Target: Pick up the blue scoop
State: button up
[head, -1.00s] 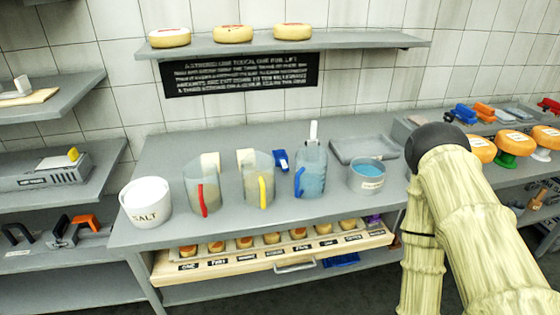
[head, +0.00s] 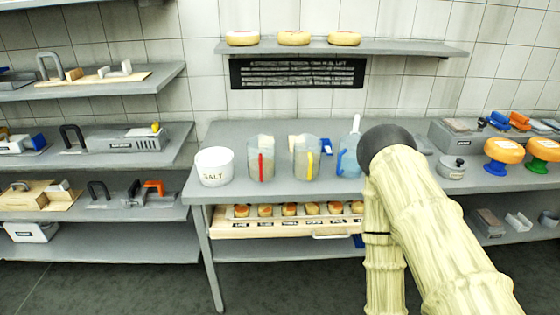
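A small blue object (head: 326,146) lies on the grey table behind the jugs, just right of the yellow-handled jug (head: 307,157). It may be the blue scoop, but it is too small to be sure. A jug with a blue handle (head: 342,160) stands to its right, with a white handle (head: 356,124) sticking up from it; my arm covers part of this jug. My arm crosses the lower right of the head view. My gripper is not in view.
A white salt tub (head: 214,168) and a red-handled jug (head: 260,160) stand left on the table (head: 235,189). Cheese wheels sit on the wall shelf (head: 400,48). Shelves (head: 100,166) with tools stand left. Orange cheeses (head: 503,150) are at the right. Grey floor is open at the lower left.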

aim_at(326, 149)
jog(key=u, duration=0.05)
jog(key=k, duration=0.4)
jog(key=u, duration=1.15)
jog(key=i, duration=1.35)
jog(key=z, duration=0.75)
